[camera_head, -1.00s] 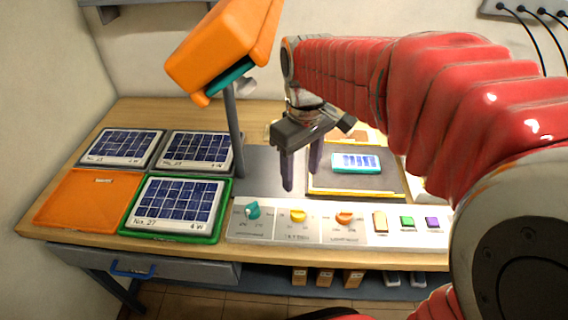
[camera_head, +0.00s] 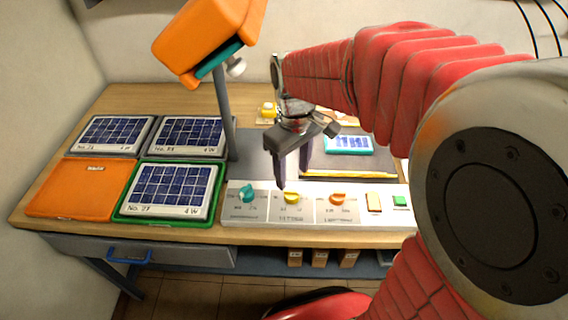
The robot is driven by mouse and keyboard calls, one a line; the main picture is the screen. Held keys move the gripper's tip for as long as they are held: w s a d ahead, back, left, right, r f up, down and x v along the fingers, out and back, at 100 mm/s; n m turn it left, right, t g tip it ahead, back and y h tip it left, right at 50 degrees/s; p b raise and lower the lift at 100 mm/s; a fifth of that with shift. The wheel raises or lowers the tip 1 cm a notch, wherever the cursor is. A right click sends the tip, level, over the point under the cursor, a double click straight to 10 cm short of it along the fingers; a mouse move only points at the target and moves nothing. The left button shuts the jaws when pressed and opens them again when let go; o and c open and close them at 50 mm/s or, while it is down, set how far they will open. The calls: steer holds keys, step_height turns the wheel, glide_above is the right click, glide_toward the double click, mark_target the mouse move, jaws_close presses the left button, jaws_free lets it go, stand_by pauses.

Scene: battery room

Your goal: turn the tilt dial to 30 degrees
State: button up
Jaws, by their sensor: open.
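A pale control panel (camera_head: 265,214) lies along the front of the workbench. It carries a teal dial (camera_head: 247,194) at left, a yellow dial (camera_head: 291,197) in the middle and an orange dial (camera_head: 337,199) at right. Their labels and scales are too small to read, so I cannot tell which is the tilt dial or its setting. My gripper (camera_head: 293,181) is open and empty, pointing down with its fingers just behind and above the yellow dial. Contact does not show.
An orange lamp head (camera_head: 205,35) on a grey post (camera_head: 226,115) stands left of my gripper. Solar panels, one in a green tray (camera_head: 215,208), and an empty orange tray (camera_head: 85,189) fill the left. A teal-edged panel (camera_head: 348,144) lies behind the dials.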

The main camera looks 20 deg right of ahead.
mark_target(293, 190)
step_height(293, 190, down, 8)
steer(key=shift+r, duration=0.1)
steer(key=shift+c, duration=0.2)
steer(key=c, duration=0.9)
steer(key=shift+d, duration=0.25)
steer(key=shift+c, duration=0.5)
steer(key=shift+a, duration=0.15)
